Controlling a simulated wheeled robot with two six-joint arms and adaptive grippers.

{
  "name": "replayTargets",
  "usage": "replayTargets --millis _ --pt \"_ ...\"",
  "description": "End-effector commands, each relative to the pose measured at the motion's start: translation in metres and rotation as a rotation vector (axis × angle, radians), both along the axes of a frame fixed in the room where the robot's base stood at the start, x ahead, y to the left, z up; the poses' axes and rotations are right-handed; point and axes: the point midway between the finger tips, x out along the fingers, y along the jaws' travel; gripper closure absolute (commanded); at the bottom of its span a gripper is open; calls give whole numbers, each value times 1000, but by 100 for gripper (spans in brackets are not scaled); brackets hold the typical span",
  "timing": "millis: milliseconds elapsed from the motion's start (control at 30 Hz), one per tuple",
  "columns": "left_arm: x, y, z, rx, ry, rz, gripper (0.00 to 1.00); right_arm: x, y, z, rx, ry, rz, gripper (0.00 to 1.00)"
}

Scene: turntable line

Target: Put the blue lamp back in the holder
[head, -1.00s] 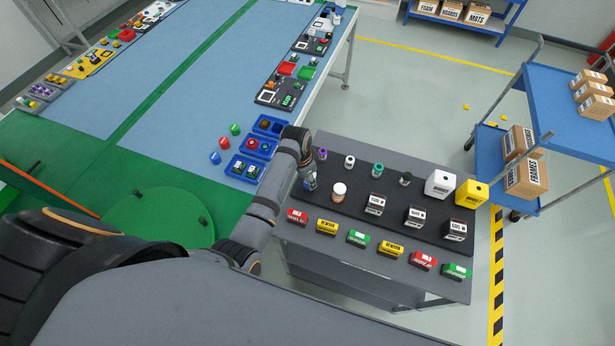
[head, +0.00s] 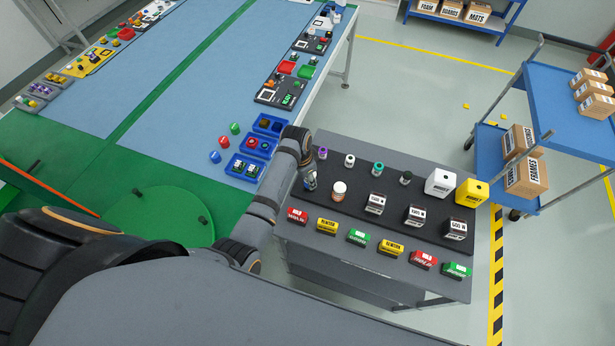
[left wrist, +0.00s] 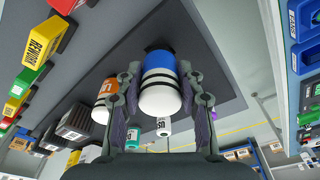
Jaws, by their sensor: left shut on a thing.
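The blue lamp (left wrist: 160,72) has a blue part, black rings and a white end. In the left wrist view it sits between the two fingers of my left gripper (left wrist: 158,92), which is shut on it. The white end faces the camera and the blue part points toward the dark board (left wrist: 115,45). A dark round patch shows just beyond the blue end; I cannot tell whether it is a hole or a shadow. In the head view my left gripper (head: 310,180) is over the left end of the dark board (head: 335,213). My right gripper is not in view.
An orange-and-white jar (head: 338,191) stands close right of my left gripper, and a purple-topped vial (head: 323,153) stands behind it. Several dark boxes and coloured labelled blocks fill the grey table's (head: 300,238) front. Blue trays (head: 247,167) lie on the large table to the left.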

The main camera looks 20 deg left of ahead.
Motion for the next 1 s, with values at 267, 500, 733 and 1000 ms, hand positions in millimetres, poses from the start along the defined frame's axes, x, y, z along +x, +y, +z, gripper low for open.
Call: replayTargets --millis 267,500,733,1000 --pt "0 0 -6 0 0 0 100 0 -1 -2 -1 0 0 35" --pt "0 0 -10 0 -1 0 100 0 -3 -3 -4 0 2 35" --pt "0 0 -15 -1 -1 0 100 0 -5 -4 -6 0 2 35" --pt "0 0 -21 0 0 0 100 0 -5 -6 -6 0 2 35"
